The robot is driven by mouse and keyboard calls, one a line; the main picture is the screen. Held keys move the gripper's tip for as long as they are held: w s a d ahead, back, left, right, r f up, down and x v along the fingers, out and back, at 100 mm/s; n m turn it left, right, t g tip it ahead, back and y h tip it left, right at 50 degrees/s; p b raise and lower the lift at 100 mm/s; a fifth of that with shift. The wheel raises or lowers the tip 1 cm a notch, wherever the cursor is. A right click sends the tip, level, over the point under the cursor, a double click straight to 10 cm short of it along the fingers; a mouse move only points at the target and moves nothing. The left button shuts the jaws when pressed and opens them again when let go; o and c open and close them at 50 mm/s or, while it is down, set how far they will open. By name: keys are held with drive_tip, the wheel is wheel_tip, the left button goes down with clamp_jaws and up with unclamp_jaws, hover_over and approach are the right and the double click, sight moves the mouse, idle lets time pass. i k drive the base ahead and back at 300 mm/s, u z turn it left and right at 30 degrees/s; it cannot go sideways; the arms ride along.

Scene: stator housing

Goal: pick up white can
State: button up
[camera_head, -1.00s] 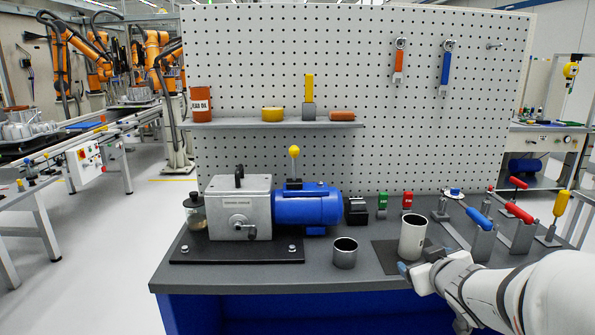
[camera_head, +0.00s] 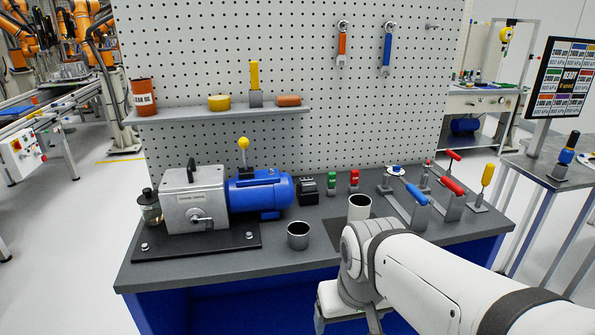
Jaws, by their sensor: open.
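The white can (camera_head: 358,207) stands upright and open-topped on a dark mat (camera_head: 333,228) on the grey workbench. My arm hides its lower right part. My gripper (camera_head: 346,322) points down in front of the bench, below and nearer than the can, at the bottom edge of the picture. Its two fingers show apart, partly cut off by the frame. It is open, with nothing seen between the fingers, and clear of the can.
A dark metal cup (camera_head: 298,236) stands left of the can. A blue motor with a grey housing (camera_head: 195,203) fills the bench's left. Clamps with blue and red handles (camera_head: 452,186) stand to the right. A perforated board (camera_head: 290,60) rises behind.

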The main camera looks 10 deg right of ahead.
sight(359, 205)
drive_tip(key=k, duration=0.6)
drive_tip(key=z, duration=0.5)
drive_tip(key=i, duration=1)
drive_tip(key=z, duration=0.65)
drive_tip(key=i, duration=0.65)
drive_tip(key=u, duration=0.15)
